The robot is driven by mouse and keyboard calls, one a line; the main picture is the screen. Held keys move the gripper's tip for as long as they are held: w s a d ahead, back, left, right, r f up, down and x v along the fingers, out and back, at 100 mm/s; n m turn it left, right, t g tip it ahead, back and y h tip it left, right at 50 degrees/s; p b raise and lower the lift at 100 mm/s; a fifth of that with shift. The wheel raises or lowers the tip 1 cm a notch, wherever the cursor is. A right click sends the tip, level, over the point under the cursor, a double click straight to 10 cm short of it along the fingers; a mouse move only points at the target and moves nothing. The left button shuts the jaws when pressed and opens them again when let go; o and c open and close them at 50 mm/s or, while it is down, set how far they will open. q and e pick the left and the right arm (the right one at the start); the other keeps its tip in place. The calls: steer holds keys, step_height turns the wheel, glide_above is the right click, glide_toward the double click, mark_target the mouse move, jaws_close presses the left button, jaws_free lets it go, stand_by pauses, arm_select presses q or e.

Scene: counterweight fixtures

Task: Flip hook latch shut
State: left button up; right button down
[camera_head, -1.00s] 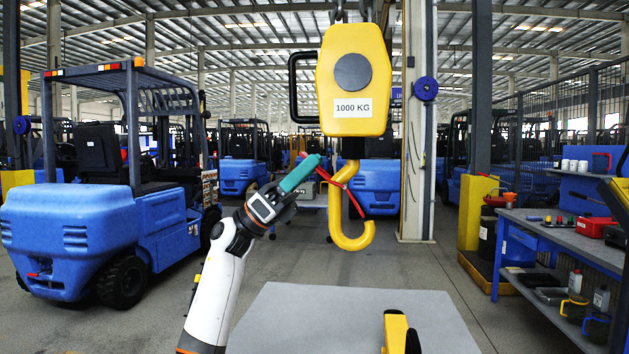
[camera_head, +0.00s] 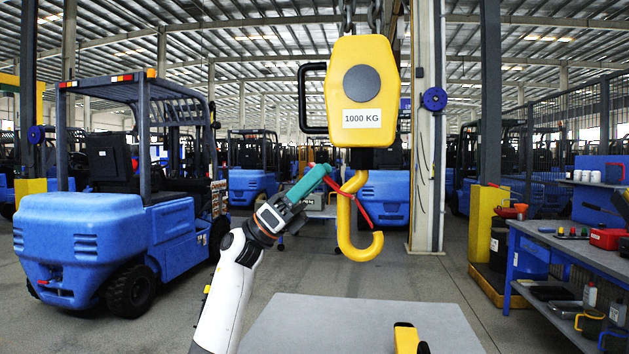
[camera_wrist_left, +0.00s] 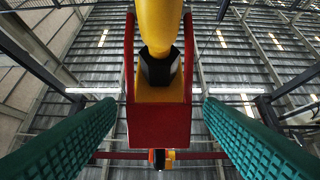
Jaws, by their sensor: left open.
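A yellow crane hook (camera_head: 359,248) hangs below a yellow block (camera_head: 361,90) marked 1000 KG. A thin red latch (camera_head: 364,212) sits at the hook's shank, with one bar slanting down to the right over the hook's opening. Whether its tip touches the hook cannot be told. My left gripper (camera_head: 318,176) has teal fingers and reaches the shank's left side near the latch. In the left wrist view the green fingers stand apart, with the red latch frame (camera_wrist_left: 160,124) and yellow hook (camera_wrist_left: 158,28) between them, neither clearly touched. My right gripper is out of view.
A grey tabletop (camera_head: 360,325) lies below the hook, with a yellow and black item (camera_head: 405,338) at its front. A blue workbench (camera_head: 570,245) stands at right, and a blue forklift (camera_head: 110,235) at left. Chains (camera_head: 347,15) hold the block from above.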

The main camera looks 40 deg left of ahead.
arm_select(q)
step_height(320, 180, up, 10)
steer(key=shift+f+p, duration=0.1)
steer(key=shift+p, duration=0.25)
stand_by(0.5)
